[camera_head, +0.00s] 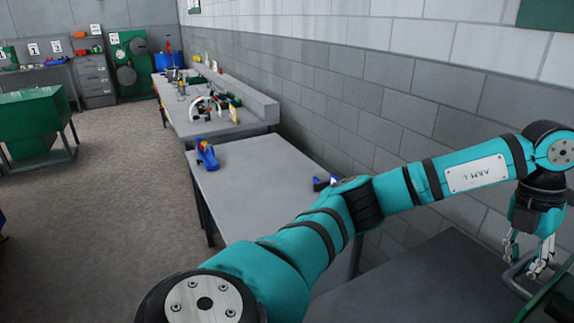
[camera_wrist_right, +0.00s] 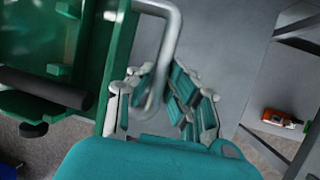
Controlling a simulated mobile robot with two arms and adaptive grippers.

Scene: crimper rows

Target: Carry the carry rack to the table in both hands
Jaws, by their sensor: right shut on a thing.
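The carry rack is green with grey bar handles. In the head view only its green corner (camera_head: 556,303) and one grey handle (camera_head: 513,277) show at the lower right edge. My left gripper (camera_head: 526,262) points down at that handle, its fingers apart. I cannot tell whether they touch it. In the right wrist view the rack's green body (camera_wrist_right: 118,45) fills the left side, and a grey handle (camera_wrist_right: 175,40) loops down between the fingers of my right gripper (camera_wrist_right: 165,103). The right gripper is shut on this handle. Most of the rack is hidden or out of frame.
A grey table (camera_head: 250,185) holds a blue clamp-like tool (camera_head: 207,154) and a small blue item (camera_head: 322,183). A cluttered workbench (camera_head: 205,110) continues behind it along the block wall. Open floor (camera_head: 110,200) lies left, with a green cart (camera_head: 35,115) farther off.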

